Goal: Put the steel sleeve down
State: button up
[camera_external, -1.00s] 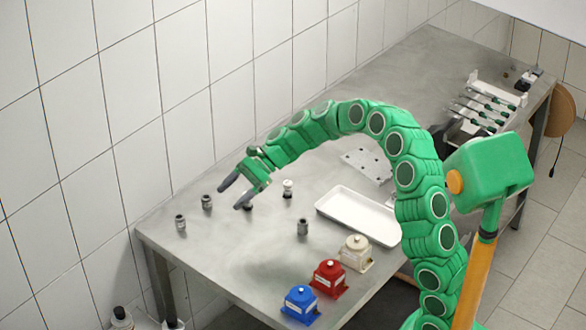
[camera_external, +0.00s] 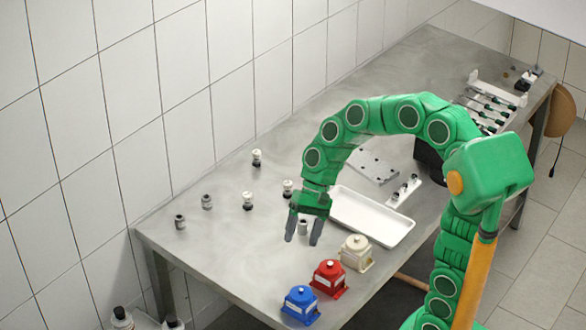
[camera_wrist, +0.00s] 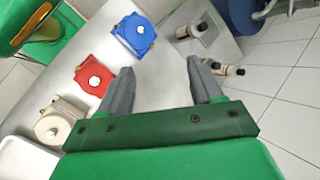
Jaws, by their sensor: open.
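Three small grey metal cylinders that look like steel sleeves stand on the bench: one near the left edge (camera_external: 180,222), one beside it (camera_external: 207,202), and one (camera_external: 303,227) that shows between my fingers in the external view. I cannot tell which one the task means. My gripper (camera_external: 303,239) points down over the bench in front of the white tray, with its fingers apart. In the wrist view my gripper (camera_wrist: 160,82) is open, with only bare bench and floor between the fingers. No sleeve shows there.
Blue (camera_external: 300,304), red (camera_external: 328,278) and cream (camera_external: 356,252) housings stand at the bench's front edge, close to my gripper. A white tray (camera_external: 400,236) lies behind it. White-topped cylinders (camera_external: 257,157) stand further back. The bench's left middle is mostly clear.

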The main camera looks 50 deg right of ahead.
jog(key=s+d+f+n+h, duration=0.1)
jog(key=s+d+n+h, duration=0.2)
jog(key=s+d, duration=0.3)
jog(key=s+d+f+n+h, duration=0.1)
jog(key=s+d+n+h, duration=0.2)
jog(key=s, duration=1.3)
jog(key=d, duration=0.3)
jog(key=shift+s+d+f+g+h, duration=0.15)
jog(key=shift+s+f+g+h, duration=0.15)
jog(key=shift+s+f, duration=0.1)
jog(key=o, duration=0.4)
jog(key=shift+w+r, duration=0.1)
jog(key=shift+w, duration=0.1)
jog(key=shift+o, duration=1.3)
jog(key=w+d+r, duration=0.1)
jog(key=w+r, duration=0.2)
jog(key=w, duration=0.6)
jog(key=w+r, duration=0.3)
jog(key=w, duration=0.6)
jog(key=shift+d+t, duration=0.4)
jog(key=w+d+r+t, duration=0.1)
jog(key=w+d, duration=0.2)
jog(key=w, duration=0.7)
jog(key=w+d+r, duration=0.1)
jog(key=w+d, duration=0.1)
jog(key=w, duration=0.7)
notch_tip(320, 180, down, 10)
jog(key=shift+r, duration=0.25)
